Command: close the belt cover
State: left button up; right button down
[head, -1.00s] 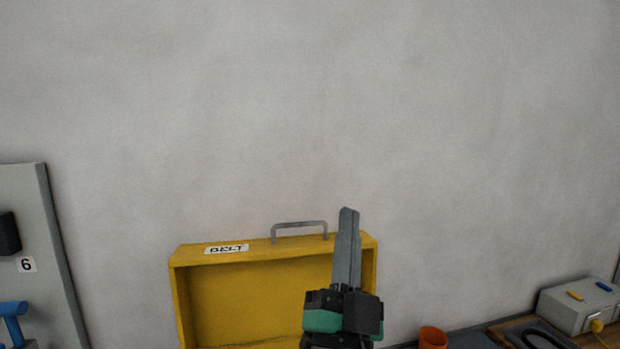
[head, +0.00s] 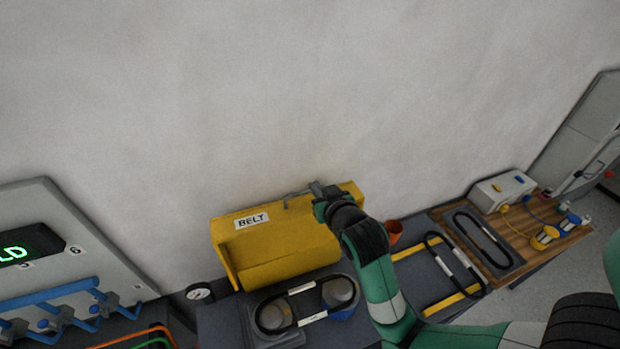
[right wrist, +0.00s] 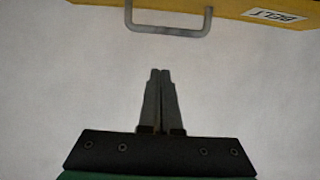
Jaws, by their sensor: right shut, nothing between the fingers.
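The yellow belt cover (head: 275,250) stands raised behind the pulleys, with its BELT label on its upper rim. The label also shows at the top of the right wrist view (right wrist: 276,15). The cover's grey handle (right wrist: 168,28) is an empty loop on that rim. My right gripper (head: 315,187) is at the rim beside the handle in the head view and partly hides it. In the right wrist view its fingers (right wrist: 160,73) are shut and empty, apart from the handle. A black belt (head: 272,316) runs around the pulleys below the cover. My left gripper is out of view.
An orange cup (head: 393,232) stands right of the cover. Further right are a tray with a spare belt (head: 455,265) and a wooden board (head: 570,238) with connectors.

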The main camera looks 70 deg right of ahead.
send_over(308, 203)
jog(key=w+d, duration=0.2)
jog(key=f, duration=0.3)
jog(key=shift+d+f, duration=0.2)
jog(key=shift+w+f, duration=0.1)
jog(key=shift+f, duration=0.2)
jog(key=shift+s+a+f, duration=0.8)
jog(key=shift+s+a, duration=0.25)
jog(key=shift+s, duration=0.05)
